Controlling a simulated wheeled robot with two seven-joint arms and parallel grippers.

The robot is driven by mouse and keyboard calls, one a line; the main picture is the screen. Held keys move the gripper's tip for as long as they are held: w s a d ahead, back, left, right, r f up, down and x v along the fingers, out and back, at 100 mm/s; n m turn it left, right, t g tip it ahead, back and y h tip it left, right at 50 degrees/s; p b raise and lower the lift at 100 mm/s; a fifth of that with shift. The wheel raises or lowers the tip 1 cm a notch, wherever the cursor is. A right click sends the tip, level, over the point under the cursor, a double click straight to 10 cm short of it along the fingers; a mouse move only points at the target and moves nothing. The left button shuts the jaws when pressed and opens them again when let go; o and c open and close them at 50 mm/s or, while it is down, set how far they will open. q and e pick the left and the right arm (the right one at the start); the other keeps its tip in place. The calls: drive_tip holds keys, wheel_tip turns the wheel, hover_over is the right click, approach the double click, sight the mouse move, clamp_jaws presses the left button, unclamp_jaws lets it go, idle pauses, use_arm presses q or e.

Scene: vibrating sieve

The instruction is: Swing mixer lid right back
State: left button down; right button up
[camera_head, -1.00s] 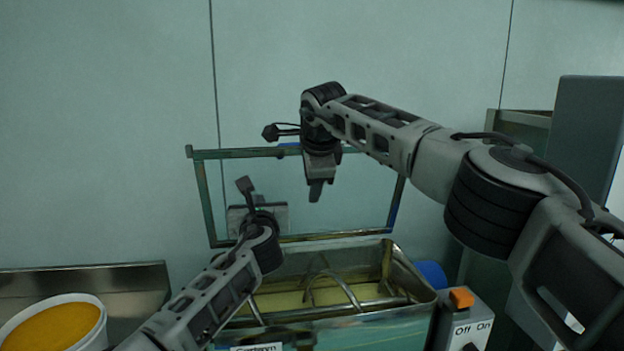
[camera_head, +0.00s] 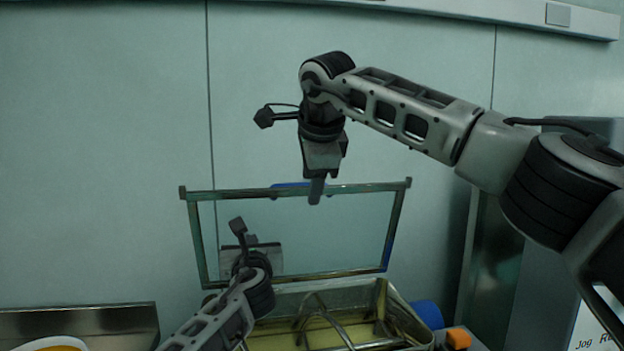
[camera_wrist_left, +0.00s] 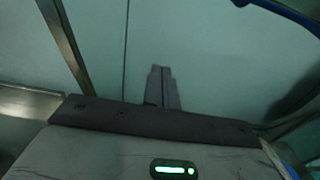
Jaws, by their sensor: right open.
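The mixer lid (camera_head: 295,189), a clear pane in a metal frame with blue parts, stands raised at the back of the mixer (camera_head: 405,318). My right gripper (camera_head: 316,192) points down at the middle of the lid's top edge in the head view; I cannot tell whether it touches. Its jaws are open, and only one finger shows clearly.
The open mixer tub holds curved metal bars over yellowish contents. An orange switch (camera_head: 458,338) is at its right. A metal shelf (camera_head: 80,322) with a partly visible white tub (camera_head: 50,344) is at the lower left. A plain wall stands behind.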

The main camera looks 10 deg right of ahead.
sight(251, 226)
use_arm(q)
drive_tip(key=shift+w, duration=0.1)
drive_tip(key=shift+w+r+b, duration=0.35)
drive_tip(key=shift+w+r, duration=0.35)
drive_tip(key=shift+r, duration=0.1)
drive_tip(key=shift+w+r+b, duration=0.4)
drive_tip(key=shift+w+b, duration=0.1)
drive_tip(key=shift+w+r, duration=0.2)
drive_tip(key=shift+r, duration=0.1)
